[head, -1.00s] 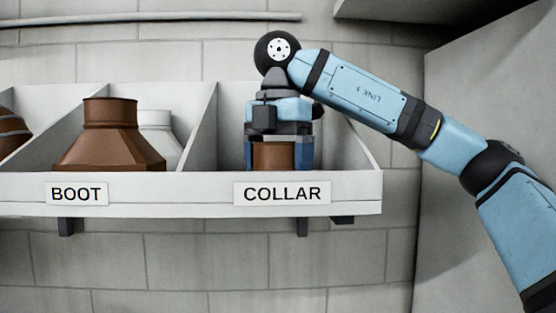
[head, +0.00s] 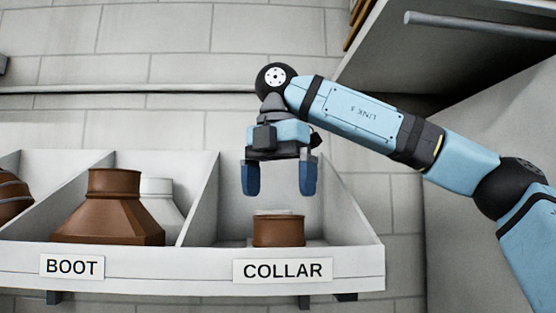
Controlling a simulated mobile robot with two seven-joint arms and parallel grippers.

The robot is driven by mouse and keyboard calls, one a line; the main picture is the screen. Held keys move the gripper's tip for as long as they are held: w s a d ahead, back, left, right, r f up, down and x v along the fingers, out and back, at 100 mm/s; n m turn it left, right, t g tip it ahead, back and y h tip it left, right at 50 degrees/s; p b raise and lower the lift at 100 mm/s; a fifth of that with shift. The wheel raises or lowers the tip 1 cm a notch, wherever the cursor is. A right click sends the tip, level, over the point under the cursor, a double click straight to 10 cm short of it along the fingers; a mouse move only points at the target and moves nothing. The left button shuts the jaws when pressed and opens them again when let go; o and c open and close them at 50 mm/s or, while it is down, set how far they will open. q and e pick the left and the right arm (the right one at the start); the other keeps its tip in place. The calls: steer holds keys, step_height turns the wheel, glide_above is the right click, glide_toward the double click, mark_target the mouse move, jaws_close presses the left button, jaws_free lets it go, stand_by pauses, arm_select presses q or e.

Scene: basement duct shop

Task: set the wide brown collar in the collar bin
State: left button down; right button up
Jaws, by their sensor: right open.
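The wide brown collar (head: 278,232) stands upright in the collar bin, the compartment behind the COLLAR label (head: 283,270). The front lip of the collar bin (head: 350,257) hides its foot. A pale rim (head: 275,212) shows just behind the collar; I cannot tell what it belongs to. My right gripper (head: 279,192) is open and empty above the collar, fingers pointing down, with a clear gap between fingertips and collar. My left gripper is not in view.
The boot bin, labelled BOOT (head: 72,267), holds a brown boot (head: 112,212) and a white one (head: 160,205) behind it. A sloped divider (head: 203,205) separates the bins. A ribbed brown piece (head: 12,198) is at far left. A shelf with a grey rod (head: 480,30) overhangs at upper right.

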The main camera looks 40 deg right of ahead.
steer(key=shift+r, duration=2.05)
